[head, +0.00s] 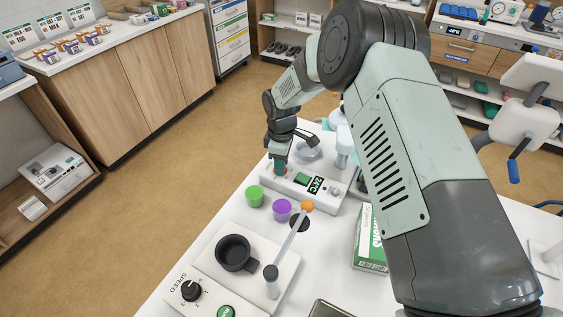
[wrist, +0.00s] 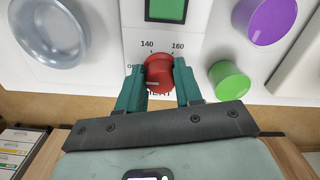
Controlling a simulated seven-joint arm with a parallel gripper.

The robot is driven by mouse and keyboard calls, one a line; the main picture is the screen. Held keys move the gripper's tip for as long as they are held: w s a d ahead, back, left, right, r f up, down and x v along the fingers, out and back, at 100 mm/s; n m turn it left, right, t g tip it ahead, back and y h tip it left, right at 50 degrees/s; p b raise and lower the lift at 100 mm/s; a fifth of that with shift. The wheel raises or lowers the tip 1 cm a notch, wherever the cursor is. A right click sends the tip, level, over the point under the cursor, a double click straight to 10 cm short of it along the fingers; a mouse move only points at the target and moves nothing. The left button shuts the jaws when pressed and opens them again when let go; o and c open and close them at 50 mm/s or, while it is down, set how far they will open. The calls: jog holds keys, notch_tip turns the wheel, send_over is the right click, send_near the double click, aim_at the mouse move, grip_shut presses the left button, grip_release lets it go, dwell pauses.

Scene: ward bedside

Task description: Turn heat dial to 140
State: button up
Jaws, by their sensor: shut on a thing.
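The heat dial (wrist: 158,72) is a red round knob on a white panel in the wrist view. The marks 140 and 160 are printed beside it, with a partly hidden "HEAT" label below. My gripper (wrist: 160,78) is shut on the dial, one teal finger on each side. Which mark the dial points at cannot be told, as no pointer line is clear. In the head view my gripper (head: 280,168) reaches down to the left end of the white device (head: 325,203), which has a green display (head: 316,185). The dial is mostly hidden there by the fingers.
A green cup (head: 255,196) and a purple cup (head: 282,209) stand just in front of the device. A white unit with a speed knob (head: 191,290) and a dark bowl (head: 234,252) is nearer. A green box (head: 369,240) stands to the right. A clear dish (head: 308,149) lies behind.

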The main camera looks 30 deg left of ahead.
jog(key=shift+m, duration=0.3)
jog(key=m, duration=0.5)
jog(key=shift+s, duration=0.1)
jog(key=m, duration=0.6)
jog(key=shift+a, duration=0.15)
dwell(0.4)
jog(key=o, duration=1)
jog(key=shift+o, duration=0.2)
notch_tip(320, 180, up, 11)
